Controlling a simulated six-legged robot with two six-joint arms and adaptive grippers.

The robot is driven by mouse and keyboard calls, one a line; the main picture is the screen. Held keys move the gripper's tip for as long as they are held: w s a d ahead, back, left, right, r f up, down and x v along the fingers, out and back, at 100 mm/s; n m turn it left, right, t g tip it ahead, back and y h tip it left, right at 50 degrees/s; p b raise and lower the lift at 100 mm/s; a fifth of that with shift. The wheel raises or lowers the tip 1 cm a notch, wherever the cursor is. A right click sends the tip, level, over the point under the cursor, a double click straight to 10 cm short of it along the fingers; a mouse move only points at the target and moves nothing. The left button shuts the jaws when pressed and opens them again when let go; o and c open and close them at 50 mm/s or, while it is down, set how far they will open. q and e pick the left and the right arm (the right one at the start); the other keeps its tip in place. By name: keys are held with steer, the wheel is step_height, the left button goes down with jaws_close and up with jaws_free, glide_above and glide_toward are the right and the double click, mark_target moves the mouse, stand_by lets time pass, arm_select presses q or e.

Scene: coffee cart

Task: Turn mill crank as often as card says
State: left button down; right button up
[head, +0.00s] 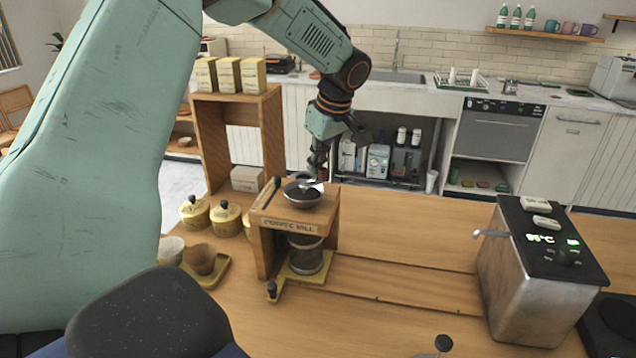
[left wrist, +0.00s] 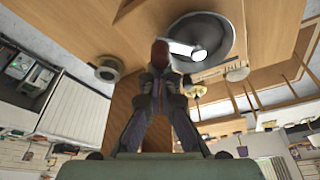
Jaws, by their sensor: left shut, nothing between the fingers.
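The wooden coffee mill (head: 290,226), lettered COFFEE MILL, stands upright on the counter. Its dark round hopper (head: 301,197) is on top, with a bright metallic piece in it that looks like part of the crank. In the left wrist view the hopper (left wrist: 222,30) shows with this bright piece (left wrist: 188,50) and a reddish-brown knob (left wrist: 160,52) at the fingertips. My left gripper (head: 316,176) is shut and points down just over the hopper; its fingers (left wrist: 162,82) are together, and I cannot tell whether they touch the knob. My right gripper is out of view. I cannot make out a card with a number.
A metal machine (head: 535,285) with a green-lit display stands at the right. Yellow lidded pots (head: 227,218) and a cup on a tray (head: 216,278) are left of the mill. A wooden shelf (head: 270,130) with yellow boxes rises behind. The counter between mill and machine is mostly clear.

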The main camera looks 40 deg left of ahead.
arm_select(q)
steer(key=shift+s+d, duration=0.1)
steer(key=shift+d, duration=0.75)
steer(key=shift+d, duration=0.1)
steer(key=shift+s+d, duration=0.2)
steer(key=shift+d, duration=0.1)
